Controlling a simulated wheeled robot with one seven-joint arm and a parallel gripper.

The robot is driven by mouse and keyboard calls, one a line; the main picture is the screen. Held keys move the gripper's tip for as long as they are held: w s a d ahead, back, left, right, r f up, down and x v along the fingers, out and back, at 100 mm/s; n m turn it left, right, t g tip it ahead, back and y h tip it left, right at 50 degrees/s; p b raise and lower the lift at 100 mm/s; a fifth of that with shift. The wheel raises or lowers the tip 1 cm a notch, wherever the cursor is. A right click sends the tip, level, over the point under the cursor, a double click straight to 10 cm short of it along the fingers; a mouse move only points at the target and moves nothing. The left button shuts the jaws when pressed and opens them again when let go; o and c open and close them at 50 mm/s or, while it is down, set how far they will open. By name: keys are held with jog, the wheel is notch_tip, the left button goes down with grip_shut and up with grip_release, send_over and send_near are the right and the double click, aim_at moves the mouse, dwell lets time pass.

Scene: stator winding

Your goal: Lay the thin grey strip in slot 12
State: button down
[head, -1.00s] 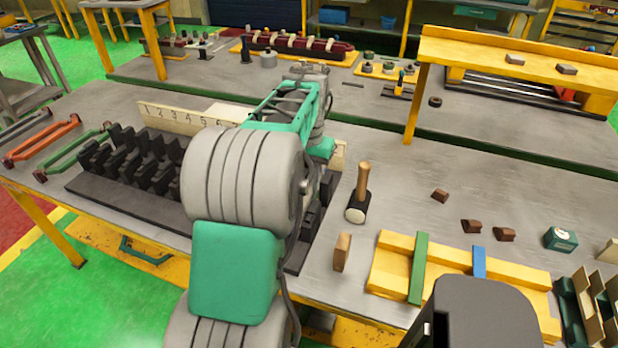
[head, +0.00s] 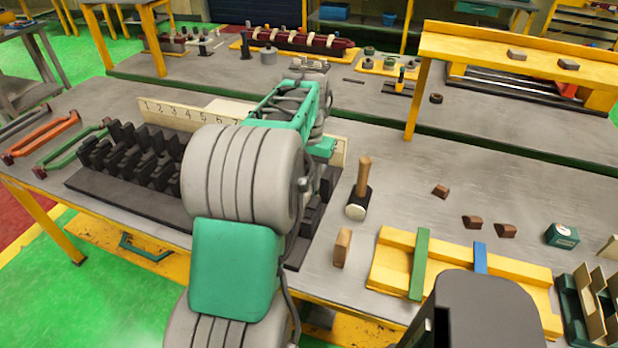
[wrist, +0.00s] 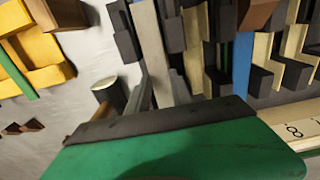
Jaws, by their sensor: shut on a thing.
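The thin grey strip (wrist: 152,45) shows in the wrist view as a long pale bar running down from the top edge towards my gripper (wrist: 147,92). My gripper is shut on it, though the green and dark hand part in front hides most of the grip. The strip lies over or close beside the dark stator teeth (wrist: 173,25); I cannot tell whether it is inside a slot. In the head view the stator block (head: 130,155) stands on the bench, and my arm hides its right half, my gripper and the strip. Slot 12 cannot be made out.
A numbered board (head: 180,117) stands behind the stator. A mallet (head: 359,192), a wooden block (head: 342,248) and a yellow rack (head: 390,262) with green and blue strips are to the right. A blue strip (wrist: 242,60) lies among cream-lined slots in the wrist view.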

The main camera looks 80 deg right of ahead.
aim_at(309, 185)
jog(key=shift+f, duration=0.45)
dwell(0.3)
jog(key=c, duration=1.1)
grip_release()
jog(key=shift+o, duration=0.2)
jog(key=shift+r, duration=0.15)
jog(key=shift+r+p, duration=0.55)
jog(key=shift+r, duration=0.15)
jog(key=shift+r, duration=0.1)
notch_tip(309, 185, up, 7)
jog(key=p, duration=0.5)
jog(key=shift+r+p, duration=0.15)
jog(key=shift+p, duration=0.15)
